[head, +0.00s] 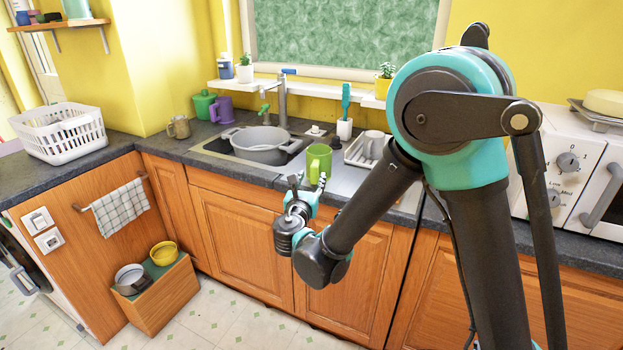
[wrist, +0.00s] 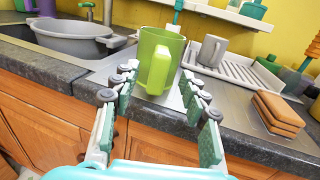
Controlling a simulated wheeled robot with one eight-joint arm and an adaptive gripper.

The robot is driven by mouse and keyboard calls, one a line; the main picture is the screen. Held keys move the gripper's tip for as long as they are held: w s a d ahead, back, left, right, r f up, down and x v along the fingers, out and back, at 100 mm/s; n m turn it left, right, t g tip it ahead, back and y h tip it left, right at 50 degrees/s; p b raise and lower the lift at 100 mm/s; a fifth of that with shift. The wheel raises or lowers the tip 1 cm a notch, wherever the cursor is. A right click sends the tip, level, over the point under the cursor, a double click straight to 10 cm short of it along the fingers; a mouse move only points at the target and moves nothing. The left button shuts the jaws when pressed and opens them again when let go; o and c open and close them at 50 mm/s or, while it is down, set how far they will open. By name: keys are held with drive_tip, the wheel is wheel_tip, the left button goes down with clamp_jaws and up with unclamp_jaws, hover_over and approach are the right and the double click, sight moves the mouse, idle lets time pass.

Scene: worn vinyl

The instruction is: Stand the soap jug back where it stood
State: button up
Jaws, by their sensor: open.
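A lime green jug (head: 319,160), the likely soap jug, stands upright on the steel drainer right of the sink, near the counter's front edge. In the wrist view the jug (wrist: 172,50) has its handle turned towards me. My gripper (head: 308,186) is open and empty at the counter's front edge. In the wrist view its fingertips (wrist: 156,84) are spread on either side of the lower handle, just in front of the jug. I cannot tell whether they touch it.
A grey pot (head: 260,148) sits at the sink, left of the jug. A white dish rack (wrist: 232,75) with a grey mug (wrist: 212,50) stands to the right. Brown sponges (wrist: 277,113) lie at the right front. A purple jug (head: 221,110) and green canister (head: 203,104) stand behind left.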

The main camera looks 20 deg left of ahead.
drive_tip(key=shift+s+d, duration=0.15)
drive_tip(key=shift+s, duration=0.6)
drive_tip(key=s+d, duration=0.2)
drive_tip(key=s, duration=1)
drive_tip(key=shift+d, duration=0.1)
